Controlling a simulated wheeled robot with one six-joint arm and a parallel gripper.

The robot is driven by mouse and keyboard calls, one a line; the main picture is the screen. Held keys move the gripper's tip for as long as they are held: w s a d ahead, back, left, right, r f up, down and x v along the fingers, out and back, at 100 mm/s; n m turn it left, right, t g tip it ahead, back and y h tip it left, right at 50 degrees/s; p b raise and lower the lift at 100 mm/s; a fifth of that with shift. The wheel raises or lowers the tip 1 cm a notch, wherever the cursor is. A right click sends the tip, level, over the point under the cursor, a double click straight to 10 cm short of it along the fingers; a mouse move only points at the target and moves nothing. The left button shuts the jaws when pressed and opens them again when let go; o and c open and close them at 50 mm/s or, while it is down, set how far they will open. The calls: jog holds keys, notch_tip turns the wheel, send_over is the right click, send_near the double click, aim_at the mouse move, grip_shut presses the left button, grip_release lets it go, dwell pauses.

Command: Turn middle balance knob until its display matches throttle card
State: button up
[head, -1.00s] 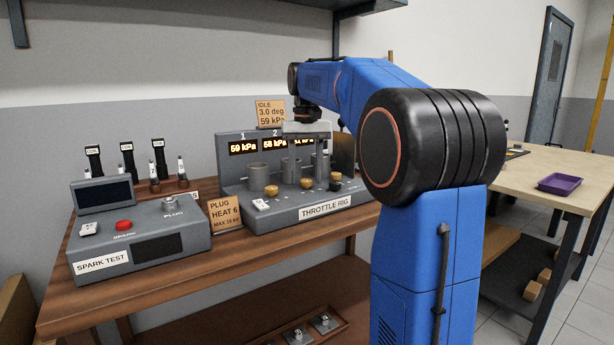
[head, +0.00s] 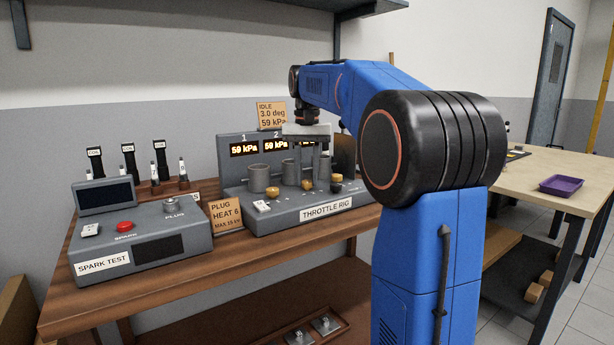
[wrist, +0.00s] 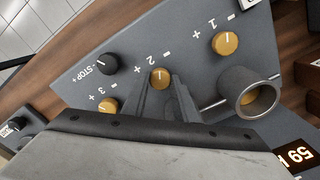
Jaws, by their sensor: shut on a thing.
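The middle balance knob (wrist: 160,77) is a small yellow dial with a white line, beside the mark 2 in the wrist view. My gripper (wrist: 161,88) is shut on it. The knob also shows in the head view (head: 307,184) below my gripper (head: 309,172). The throttle card (head: 271,113) is tan and reads IDLE, 3.0 deg, 59 kPa. The middle display (head: 275,145) reads 59 kPa. The left display (head: 244,150) also reads 59 kPa. The third display is mostly hidden behind my gripper.
Knob 1 (wrist: 225,43), knob 3 (wrist: 108,106) and the black stop knob (wrist: 106,63) stand near the middle knob. Grey cylinders (wrist: 256,99) rise behind the knobs. The spark tester (head: 140,245) and plug card (head: 226,213) are to the left.

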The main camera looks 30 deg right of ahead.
dwell(0.4)
jog(key=o, duration=1.1)
jog(key=shift+c, duration=0.2)
jog(key=shift+r, duration=0.1)
